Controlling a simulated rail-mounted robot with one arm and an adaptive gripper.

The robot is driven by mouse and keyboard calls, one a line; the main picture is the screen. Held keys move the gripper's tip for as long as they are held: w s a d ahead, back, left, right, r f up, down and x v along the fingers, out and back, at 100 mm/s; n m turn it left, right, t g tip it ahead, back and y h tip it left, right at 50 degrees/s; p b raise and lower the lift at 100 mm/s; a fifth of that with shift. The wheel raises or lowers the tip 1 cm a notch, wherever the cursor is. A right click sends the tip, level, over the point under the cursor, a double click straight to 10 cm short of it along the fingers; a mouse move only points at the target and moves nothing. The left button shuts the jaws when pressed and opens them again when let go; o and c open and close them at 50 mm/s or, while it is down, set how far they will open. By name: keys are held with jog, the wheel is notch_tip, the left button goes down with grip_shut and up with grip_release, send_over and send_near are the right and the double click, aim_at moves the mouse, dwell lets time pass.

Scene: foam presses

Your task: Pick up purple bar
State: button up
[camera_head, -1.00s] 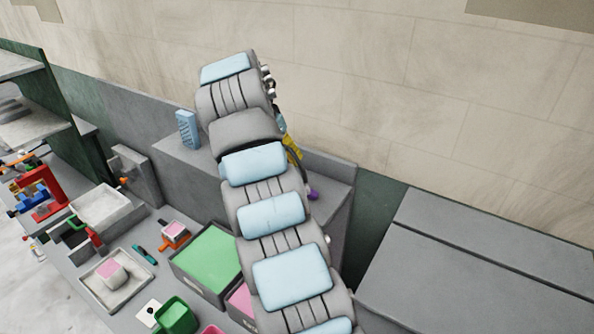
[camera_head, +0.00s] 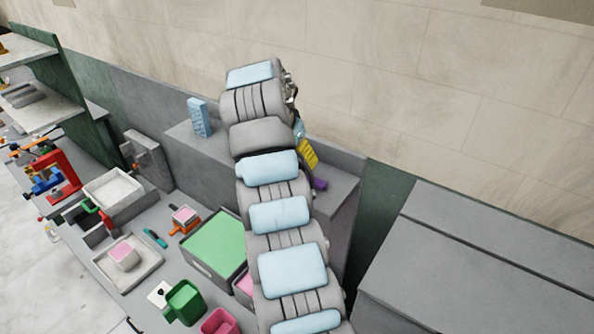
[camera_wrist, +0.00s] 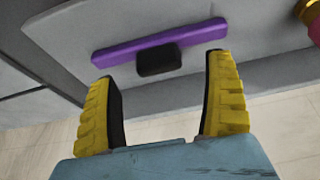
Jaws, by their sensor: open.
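The purple bar (camera_wrist: 195,35) lies across the upper middle of the wrist view, on a grey surface. A small black block (camera_wrist: 158,60) sits against its near side; I cannot tell whether it is part of the bar. My gripper (camera_wrist: 162,68) is open and empty, with one yellow finger on each side of the black block. Its fingertips are just short of the bar in the picture; contact cannot be told. In the head view the bar's end (camera_head: 319,184) shows on the grey ledge, beside my gripper (camera_head: 308,153). My arm hides the rest.
A light blue box (camera_head: 199,117) stands on the ledge to the left. A green-topped bin (camera_head: 217,246), a white tray (camera_head: 113,190) and small cups are on the lower bench. In the wrist view, a gold and pink object (camera_wrist: 312,22) is at the upper right.

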jog(key=shift+p+x, duration=0.3)
jog(key=shift+x, duration=1.65)
jog(key=shift+s, duration=0.1)
jog(key=c, duration=1.3)
jog(key=shift+r, duration=0.1)
jog(key=shift+r+b, duration=1.75)
jog(key=shift+r, duration=2.9)
jog(key=shift+r, duration=0.1)
